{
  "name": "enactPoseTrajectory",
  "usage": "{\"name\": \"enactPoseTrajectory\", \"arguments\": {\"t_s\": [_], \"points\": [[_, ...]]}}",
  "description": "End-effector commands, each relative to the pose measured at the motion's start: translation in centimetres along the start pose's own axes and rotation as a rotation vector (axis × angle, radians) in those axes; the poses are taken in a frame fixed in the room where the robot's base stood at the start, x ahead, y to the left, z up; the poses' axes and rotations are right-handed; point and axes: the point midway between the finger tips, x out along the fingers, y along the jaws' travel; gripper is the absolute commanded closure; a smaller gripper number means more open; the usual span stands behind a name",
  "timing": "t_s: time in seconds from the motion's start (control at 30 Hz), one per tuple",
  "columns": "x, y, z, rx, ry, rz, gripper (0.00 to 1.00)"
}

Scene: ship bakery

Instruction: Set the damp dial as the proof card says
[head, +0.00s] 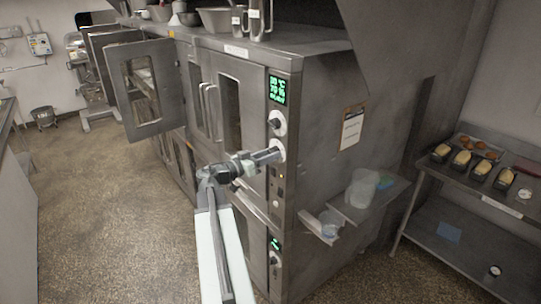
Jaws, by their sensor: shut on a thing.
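A tall steel proofer (300,180) has a narrow control panel with a green-lit display (278,90); its small text is hard to read. A white-ringed dial (277,124) sits below the display. A second dial (280,146) is just below that one, partly hidden by my gripper (274,155). My gripper is shut on this lower dial. The dials' labels and the lower dial's pointer cannot be read. A clipboard with a pale card (352,128) hangs on the cabinet's side; its writing is too small to read.
A second lit display (275,243) and dial (273,260) are lower on the panel. A cabinet door (137,90) stands open at left. A side shelf (355,205) holds a clear tub (363,188). A rack (470,185) with loaf tins stands right.

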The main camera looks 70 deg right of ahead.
Motion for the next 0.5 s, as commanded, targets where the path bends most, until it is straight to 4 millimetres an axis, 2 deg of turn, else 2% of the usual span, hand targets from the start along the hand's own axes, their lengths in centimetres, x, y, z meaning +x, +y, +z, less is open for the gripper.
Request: {"name": "enactPoseTrajectory", "arguments": {"t_s": [0.5], "points": [[0.01,0.28,0.16,-0.477,-0.007,0.003,1.0]]}}
